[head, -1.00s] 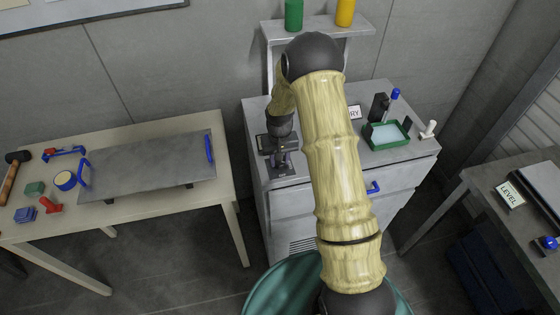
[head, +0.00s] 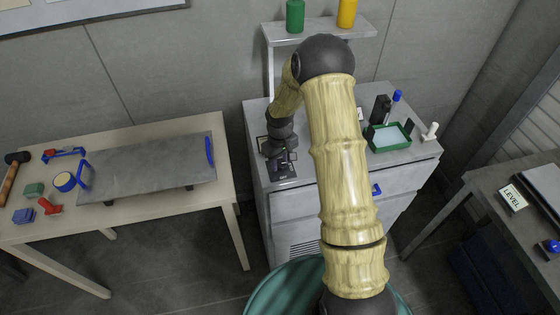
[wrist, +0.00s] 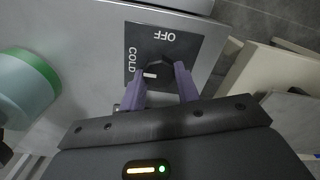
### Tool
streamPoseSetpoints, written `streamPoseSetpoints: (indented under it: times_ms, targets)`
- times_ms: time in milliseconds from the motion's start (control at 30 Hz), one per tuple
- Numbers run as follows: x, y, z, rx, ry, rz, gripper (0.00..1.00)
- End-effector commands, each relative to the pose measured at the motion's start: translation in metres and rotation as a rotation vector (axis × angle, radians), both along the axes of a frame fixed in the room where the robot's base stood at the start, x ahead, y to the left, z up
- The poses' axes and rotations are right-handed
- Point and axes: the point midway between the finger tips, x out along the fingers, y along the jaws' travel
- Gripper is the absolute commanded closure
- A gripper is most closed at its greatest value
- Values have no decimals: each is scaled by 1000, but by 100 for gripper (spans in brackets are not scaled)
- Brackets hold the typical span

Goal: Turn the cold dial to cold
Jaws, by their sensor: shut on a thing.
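The cold dial (wrist: 163,68) is a dark round knob on a black plate (wrist: 193,44) in the wrist view. The plate has white words OFF and COLD. The dial's white pointer mark points left in the picture, to the COLD side, near the lower end of that word. My gripper (wrist: 160,85) has its two purple fingers on either side of the dial, shut on it. In the head view my gripper (head: 280,161) is at the left front of the grey cabinet's top (head: 340,165), over the plate; the dial is hidden there.
A green tray (head: 390,137) and a white upright piece (head: 430,131) stand right on the cabinet. Green (head: 295,16) and yellow (head: 346,13) containers stand on the shelf behind. A left table (head: 130,219) holds a metal plate (head: 150,165). A green-rimmed container (wrist: 27,87) shows in the wrist view.

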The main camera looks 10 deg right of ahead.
Motion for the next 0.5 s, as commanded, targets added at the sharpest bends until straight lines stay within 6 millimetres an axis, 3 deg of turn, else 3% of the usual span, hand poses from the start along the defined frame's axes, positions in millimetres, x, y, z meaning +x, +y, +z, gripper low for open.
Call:
streamPoseSetpoints:
  times_ms: [133,167,267,500]
  targets:
    - [2,1,1,1,-5,3,91]
    - [2,1,1,1,-6,3,64]
    - [2,1,1,1,-5,3,46]
    - [1,1,0,0,-2,1,46]
